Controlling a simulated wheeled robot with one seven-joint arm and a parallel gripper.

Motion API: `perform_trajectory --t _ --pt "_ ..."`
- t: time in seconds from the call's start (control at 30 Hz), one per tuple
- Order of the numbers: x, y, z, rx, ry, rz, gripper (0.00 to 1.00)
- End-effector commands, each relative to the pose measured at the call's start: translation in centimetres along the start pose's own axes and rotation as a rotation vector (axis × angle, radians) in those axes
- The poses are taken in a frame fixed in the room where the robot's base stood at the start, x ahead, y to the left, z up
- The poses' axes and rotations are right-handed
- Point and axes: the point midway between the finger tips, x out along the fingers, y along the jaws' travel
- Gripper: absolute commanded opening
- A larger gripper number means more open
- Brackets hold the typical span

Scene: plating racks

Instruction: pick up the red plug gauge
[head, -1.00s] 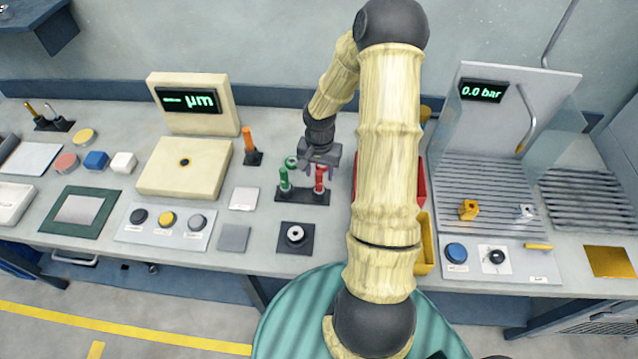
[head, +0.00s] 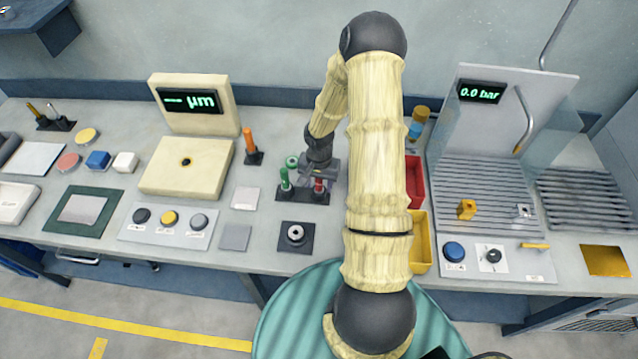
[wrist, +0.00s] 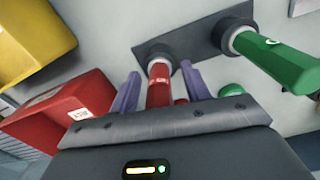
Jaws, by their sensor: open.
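The red plug gauge (wrist: 159,85) stands in the dark stand (wrist: 205,35) beside the green plug gauge (wrist: 275,58). In the wrist view the red gauge lies between the two purple fingers of my gripper (wrist: 162,90), with a gap visible on the finger sides. In the head view the red gauge (head: 319,186) shows only below my gripper (head: 318,178), which hides its upper part. The green gauge (head: 285,179) stands to its left in the stand (head: 300,197). My gripper is open and around the red gauge.
A red bin (head: 414,182) and a yellow bin (head: 421,245) stand to the right of the stand. An orange-handled tool (head: 249,141) stands to the left. A dark block with a ring (head: 296,236) lies in front.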

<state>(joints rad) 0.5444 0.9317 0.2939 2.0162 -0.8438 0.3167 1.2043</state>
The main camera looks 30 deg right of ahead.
Motion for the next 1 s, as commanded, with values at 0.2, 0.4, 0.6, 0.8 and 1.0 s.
perform_trajectory --t 0.2,0.4,0.6,0.8,1.0 --pt "0.0 0.0 0.0 0.0 0.0 0.0 0.37" --pt "0.0 0.0 0.0 0.0 0.0 0.0 0.06" --pt "-0.1 0.0 0.0 0.0 0.0 0.0 0.06" --pt "-1.0 0.0 -0.1 0.0 0.002 -0.001 0.06" --pt "-3.9 0.0 -0.1 0.003 0.005 -0.001 0.06"
